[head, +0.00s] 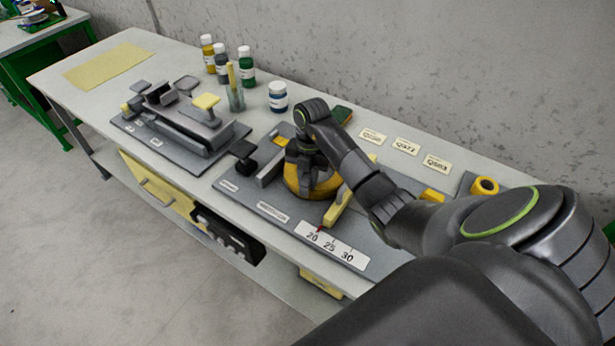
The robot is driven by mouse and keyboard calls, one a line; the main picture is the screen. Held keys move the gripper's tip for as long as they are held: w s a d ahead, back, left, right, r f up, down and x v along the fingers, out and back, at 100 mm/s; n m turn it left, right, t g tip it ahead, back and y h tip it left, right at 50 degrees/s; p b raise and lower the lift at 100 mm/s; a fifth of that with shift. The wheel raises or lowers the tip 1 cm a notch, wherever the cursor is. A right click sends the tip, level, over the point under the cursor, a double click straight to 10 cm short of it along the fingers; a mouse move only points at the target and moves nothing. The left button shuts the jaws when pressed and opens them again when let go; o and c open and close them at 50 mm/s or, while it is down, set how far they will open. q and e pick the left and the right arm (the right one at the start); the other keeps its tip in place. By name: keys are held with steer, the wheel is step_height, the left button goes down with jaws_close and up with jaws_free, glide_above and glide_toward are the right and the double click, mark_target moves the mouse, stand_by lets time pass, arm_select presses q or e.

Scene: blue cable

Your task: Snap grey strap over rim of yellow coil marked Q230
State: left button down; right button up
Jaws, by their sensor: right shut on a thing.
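A yellow coil (325,188) sits on the grey base board at the middle of the bench. My right arm comes in from the right. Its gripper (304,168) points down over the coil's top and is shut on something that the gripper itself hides. The gripper and wrist cover the back and upper part of the coil. I cannot make out the grey strap or a Q230 mark on the coil. My left gripper is out of view.
A scale strip (331,246) marked 20, 25, 30 lies before the coil, with a yellow bar (337,209) beside it. A grey fixture (181,124) stands left. Bottles (246,68), a jar (278,97) and label cards (405,146) stand behind. A yellow ring (486,186) lies right.

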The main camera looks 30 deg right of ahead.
steer(key=shift+r, duration=0.2)
steer(key=shift+r+p, duration=0.4)
steer(key=shift+p, duration=0.2)
stand_by(0.4)
steer(key=shift+f, duration=0.2)
steer(key=shift+f+b, duration=0.5)
steer(key=shift+f, duration=0.05)
steer(key=shift+r, duration=0.15)
steer(key=shift+r, duration=0.15)
steer(key=shift+r+p, duration=0.45)
steer(key=shift+p, duration=0.2)
